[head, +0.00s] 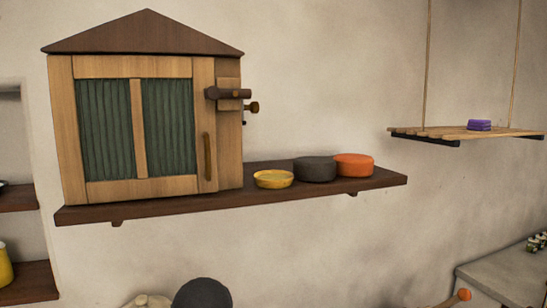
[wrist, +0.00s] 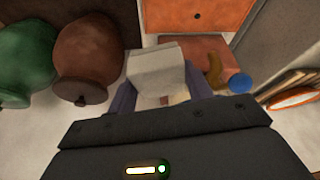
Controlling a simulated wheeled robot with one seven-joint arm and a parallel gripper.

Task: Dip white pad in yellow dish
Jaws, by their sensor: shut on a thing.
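The yellow dish (head: 273,180) stands on the dark wall shelf in the head view, right of a wooden cabinet. It is low, round and open at the top, with a yellowish inside. In the wrist view my gripper (wrist: 160,95) is shut on the white pad (wrist: 155,60), a pale block between its two fingers. The pad's lower part is partly hidden by the gripper body. The dish does not show in the wrist view, and the gripper and pad cannot be made out in the head view, so they appear well apart.
A dark grey round container (head: 315,169) and an orange one (head: 353,165) stand right of the dish on the shelf (head: 160,207). The cabinet (head: 147,120) fills the shelf's left. A hanging shelf (head: 430,132) holds a purple block (head: 479,125). Green (wrist: 35,60) and brown (wrist: 90,55) jars lie near my gripper.

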